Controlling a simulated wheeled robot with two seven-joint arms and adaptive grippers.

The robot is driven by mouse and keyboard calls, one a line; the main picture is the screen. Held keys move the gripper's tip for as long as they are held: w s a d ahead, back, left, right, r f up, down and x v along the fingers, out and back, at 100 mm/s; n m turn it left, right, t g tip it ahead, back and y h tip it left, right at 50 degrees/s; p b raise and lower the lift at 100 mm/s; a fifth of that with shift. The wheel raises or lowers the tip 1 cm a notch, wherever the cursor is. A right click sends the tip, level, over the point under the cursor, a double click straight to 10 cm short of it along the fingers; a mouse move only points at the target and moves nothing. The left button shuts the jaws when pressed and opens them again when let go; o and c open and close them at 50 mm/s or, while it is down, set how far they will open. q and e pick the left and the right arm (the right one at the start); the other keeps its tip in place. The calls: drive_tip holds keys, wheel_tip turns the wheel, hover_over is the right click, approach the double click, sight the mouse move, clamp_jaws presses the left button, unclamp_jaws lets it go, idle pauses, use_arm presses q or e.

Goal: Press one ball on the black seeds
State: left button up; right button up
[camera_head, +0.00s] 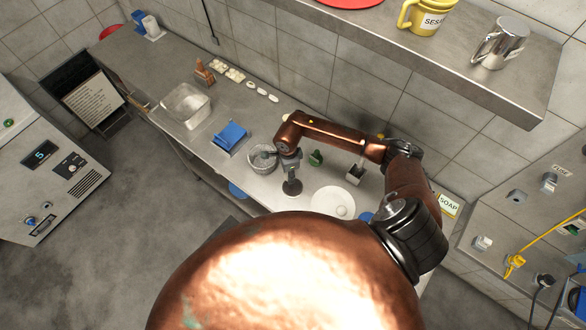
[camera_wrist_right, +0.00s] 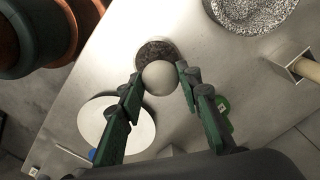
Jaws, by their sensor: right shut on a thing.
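My right gripper (camera_head: 290,178) (camera_wrist_right: 158,80) is shut on a pale round ball (camera_wrist_right: 158,77), with one green finger on each side. The black seeds (camera_wrist_right: 154,50) lie in a small round dish just beyond the ball in the right wrist view. The dark dish (camera_head: 292,188) also shows under the gripper in the head view. The ball overlaps the dish's near edge in the picture; I cannot tell whether it touches the seeds. A white plate (camera_head: 325,199) (camera_wrist_right: 105,110) lies beside, with another pale ball (camera_head: 341,211) on it. My left gripper is not in view.
A grey bowl (camera_head: 262,160) with speckled contents stands left of the gripper. A green item (camera_head: 316,158) and a small holder (camera_head: 354,175) stand behind. A blue item (camera_head: 230,136) and steel tray (camera_head: 186,105) are further left. A shelf (camera_head: 440,60) overhangs the counter's back.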

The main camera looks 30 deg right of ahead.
sight(293, 187)
drive_tip(key=shift+s+d+f+m+p, duration=0.3)
drive_tip(key=shift+s+m, duration=0.1)
drive_tip(key=shift+m, duration=0.2)
drive_tip(key=shift+s+d+f+m, duration=0.2)
drive_tip(key=shift+f+m, duration=0.25)
drive_tip(key=shift+m, duration=0.05)
use_arm(q)
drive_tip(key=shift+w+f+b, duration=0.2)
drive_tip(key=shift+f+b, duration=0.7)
drive_tip(key=shift+b, duration=0.75)
use_arm(e)
drive_tip(key=shift+f, duration=3.05)
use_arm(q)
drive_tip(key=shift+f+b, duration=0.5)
use_arm(e)
drive_tip(key=shift+f, duration=0.55)
drive_tip(key=shift+r+p, duration=2.1)
drive_tip(key=shift+r, duration=1.5)
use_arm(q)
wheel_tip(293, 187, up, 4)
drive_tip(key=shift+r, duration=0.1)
use_arm(e)
drive_tip(key=shift+w, duration=0.1)
